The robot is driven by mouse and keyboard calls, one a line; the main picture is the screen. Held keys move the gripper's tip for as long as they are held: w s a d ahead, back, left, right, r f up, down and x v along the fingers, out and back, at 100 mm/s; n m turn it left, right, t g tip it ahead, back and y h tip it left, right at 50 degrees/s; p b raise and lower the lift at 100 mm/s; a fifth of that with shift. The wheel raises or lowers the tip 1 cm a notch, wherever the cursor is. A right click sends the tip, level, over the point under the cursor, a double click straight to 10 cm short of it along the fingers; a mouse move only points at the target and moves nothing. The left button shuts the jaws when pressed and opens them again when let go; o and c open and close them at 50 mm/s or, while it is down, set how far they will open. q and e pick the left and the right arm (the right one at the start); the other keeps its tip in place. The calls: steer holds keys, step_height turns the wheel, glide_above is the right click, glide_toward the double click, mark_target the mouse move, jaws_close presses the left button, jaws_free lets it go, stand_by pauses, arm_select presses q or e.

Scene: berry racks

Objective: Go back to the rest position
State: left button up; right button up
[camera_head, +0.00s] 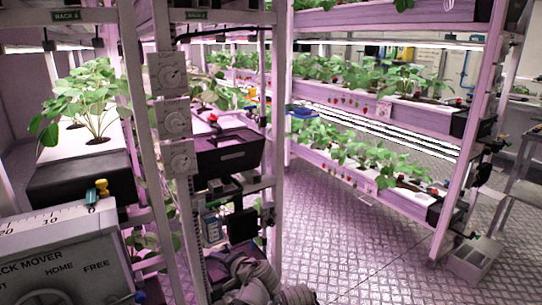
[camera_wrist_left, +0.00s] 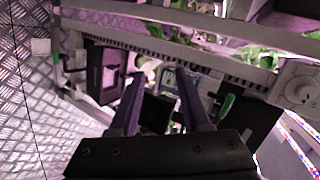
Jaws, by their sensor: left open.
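My left gripper (camera_wrist_left: 160,75) is open in the left wrist view. Its two dark fingers stand apart, with nothing held between them. Beyond the fingers are a black box (camera_wrist_left: 158,113) and a small blue-and-white unit (camera_wrist_left: 170,78) on the rack; I cannot tell how far the fingertips are from them. In the head view grey links of my arm show low in the centre, in front of the rack's lower part, and the fingers are hard to make out. My right gripper is in neither view.
A near rack's post carries several dial boxes (camera_head: 174,123). A grey rack mover panel (camera_head: 65,262) stands at lower left, by a planted trough (camera_head: 85,182). A berry rack (camera_head: 372,103) with red fruit stands at right. The metal floor (camera_head: 350,240) between the racks is clear.

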arm_select(q)
steer(key=s+d+f+n+g+h, duration=0.1)
steer(key=s+d+f+g+h, duration=0.4)
steer(key=s, duration=0.6)
steer(key=s+d+f+n+g+h, duration=0.1)
steer(key=s+d+f+g+h, duration=0.25)
steer(key=s+d+f, duration=0.5)
step_height(320, 180, up, 28)
steer(key=s+a+p, duration=0.1)
steer(key=p, duration=2.5)
steer(key=shift+a+g+y, duration=0.3)
steer(key=shift+g+y, duration=0.05)
steer(key=shift+s+f, duration=0.1)
steer(key=shift+f, duration=0.05)
